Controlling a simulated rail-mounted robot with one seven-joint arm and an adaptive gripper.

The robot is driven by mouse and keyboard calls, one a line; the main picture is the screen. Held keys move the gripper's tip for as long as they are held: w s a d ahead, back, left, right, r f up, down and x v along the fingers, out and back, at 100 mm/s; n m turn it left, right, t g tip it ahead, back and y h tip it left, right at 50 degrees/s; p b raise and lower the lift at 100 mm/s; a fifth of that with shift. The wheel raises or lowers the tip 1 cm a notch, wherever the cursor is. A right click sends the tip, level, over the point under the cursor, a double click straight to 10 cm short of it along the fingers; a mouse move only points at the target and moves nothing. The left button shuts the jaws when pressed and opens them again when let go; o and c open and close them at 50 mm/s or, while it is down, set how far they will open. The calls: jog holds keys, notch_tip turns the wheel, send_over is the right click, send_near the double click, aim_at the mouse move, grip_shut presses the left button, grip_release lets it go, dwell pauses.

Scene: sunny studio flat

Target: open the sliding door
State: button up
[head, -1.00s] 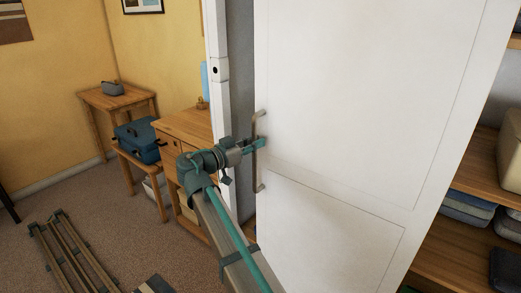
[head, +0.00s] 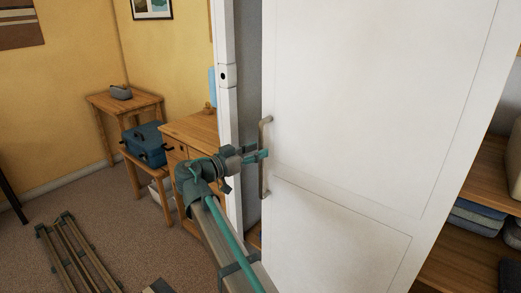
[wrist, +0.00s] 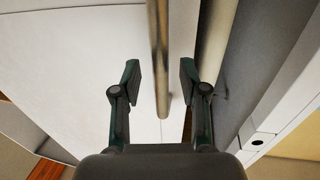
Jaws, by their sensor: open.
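The white sliding door (head: 350,110) fills the centre-right of the head view and stands partly open, with a dark gap between its left edge and the white post. Its upright metal handle (head: 266,184) is near that left edge. My gripper (head: 265,154) is at the handle's mid-height, coming from the left. In the wrist view my gripper (wrist: 160,80) is open, with one finger on each side of the handle bar (wrist: 159,45). Clear space shows between the bar and both fingers. How deep the bar sits between them is hard to tell.
The white door post (head: 227,110) stands just left of the gap. A wooden desk (head: 190,130) is behind my arm, with a small table (head: 125,103) and a blue case (head: 146,143) farther left. Wooden shelves (head: 490,185) with folded items show right of the door.

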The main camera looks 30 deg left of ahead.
jog(key=v, duration=0.9)
jog(key=shift+s, duration=0.35)
jog(key=shift+a, duration=0.1)
